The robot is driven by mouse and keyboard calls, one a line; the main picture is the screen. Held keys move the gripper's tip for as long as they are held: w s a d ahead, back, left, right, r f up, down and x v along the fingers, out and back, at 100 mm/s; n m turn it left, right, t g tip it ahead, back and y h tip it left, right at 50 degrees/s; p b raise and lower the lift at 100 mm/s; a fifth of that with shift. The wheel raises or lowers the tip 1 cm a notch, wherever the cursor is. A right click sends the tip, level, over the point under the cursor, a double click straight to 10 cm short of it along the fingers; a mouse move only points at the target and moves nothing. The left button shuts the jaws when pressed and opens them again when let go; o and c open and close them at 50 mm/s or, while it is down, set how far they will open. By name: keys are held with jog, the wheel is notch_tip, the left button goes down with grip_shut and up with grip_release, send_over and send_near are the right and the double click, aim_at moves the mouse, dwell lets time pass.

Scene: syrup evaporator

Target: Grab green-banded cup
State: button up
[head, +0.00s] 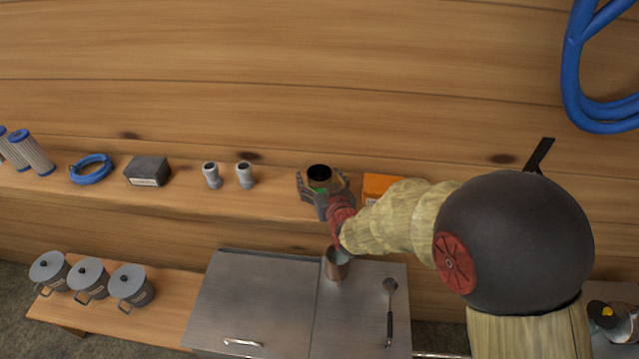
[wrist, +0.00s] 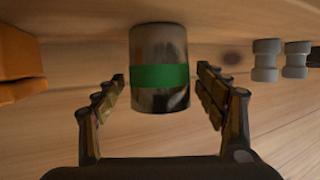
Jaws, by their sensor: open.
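The green-banded cup (wrist: 160,76) is a shiny metal cylinder with a green band, standing on the wooden shelf. In the wrist view it sits between the two open fingers of my gripper (wrist: 160,105), with a visible gap on each side. In the head view the cup (head: 319,173) shows its dark open top and a bit of green. My gripper (head: 323,187) reaches it from the front there, its fingers spread on both sides. The lower part of the cup is partly hidden by my gripper in the head view.
An orange box (head: 378,187) stands just right of the cup on the shelf, and two grey fittings (head: 228,175) stand to the left. Below are a metal cup (head: 337,262) and a ladle (head: 390,310) on the steel top. Lidded pots (head: 90,279) stand at lower left.

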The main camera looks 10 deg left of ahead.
jog(key=shift+c, duration=0.3)
jog(key=c, duration=1.1)
jog(key=shift+c, duration=0.7)
